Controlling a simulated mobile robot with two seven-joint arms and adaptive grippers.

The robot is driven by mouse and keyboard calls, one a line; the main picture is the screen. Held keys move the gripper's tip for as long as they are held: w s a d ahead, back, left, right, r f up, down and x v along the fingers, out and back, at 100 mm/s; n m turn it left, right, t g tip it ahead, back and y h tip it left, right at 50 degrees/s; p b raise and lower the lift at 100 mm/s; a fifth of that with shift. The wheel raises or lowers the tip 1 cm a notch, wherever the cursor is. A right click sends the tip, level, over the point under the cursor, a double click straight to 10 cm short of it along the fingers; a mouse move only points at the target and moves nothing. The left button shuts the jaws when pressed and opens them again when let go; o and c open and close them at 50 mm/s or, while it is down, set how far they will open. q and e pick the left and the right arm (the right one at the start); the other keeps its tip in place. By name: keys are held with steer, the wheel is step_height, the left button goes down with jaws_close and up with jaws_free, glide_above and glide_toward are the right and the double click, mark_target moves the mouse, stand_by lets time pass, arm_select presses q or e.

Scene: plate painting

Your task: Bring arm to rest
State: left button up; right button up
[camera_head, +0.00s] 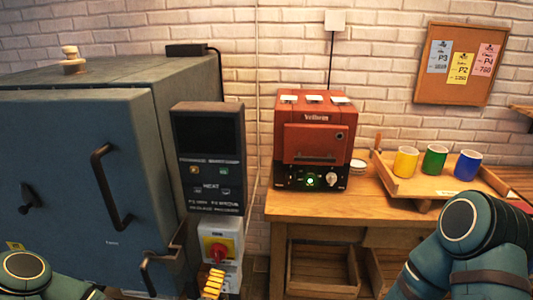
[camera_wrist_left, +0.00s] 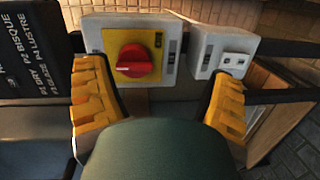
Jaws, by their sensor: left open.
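My left gripper (camera_wrist_left: 160,108) is open, with its two yellow ribbed fingers spread apart in the left wrist view. Nothing is between the fingers. A red rotary knob (camera_wrist_left: 134,61) on a yellow plate lies beyond them, nearer the left finger. The knob also shows in the head view (camera_head: 217,251), on a box below the kiln's control panel (camera_head: 208,160). In the head view only a yellow finger of my left gripper (camera_head: 213,284) shows at the bottom, just below the knob. My right gripper does not show.
A large blue-grey kiln (camera_head: 75,180) with a closed door and handles fills the left. A red oven (camera_head: 313,138) stands on a wooden table (camera_head: 340,207). A wooden tray (camera_head: 399,186) holds a yellow cup (camera_head: 405,161), a green cup (camera_head: 434,159) and a blue cup (camera_head: 467,164).

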arm_select(q)
steer(key=s+d+f+m+g+h, duration=0.3)
steer(key=d+f+m+g, duration=0.2)
steer(key=f+m, duration=0.1)
steer(key=s+f+m+g+y, duration=0.1)
steer(key=s+f+m+g, duration=0.6)
steer(key=s, duration=0.5)
steer(key=g, duration=0.2)
steer(key=shift+f+m+g+y, duration=0.25)
steer(key=shift+m+g+y, duration=0.05)
steer(key=shift+y, duration=0.1)
steer(key=shift+w, duration=0.1)
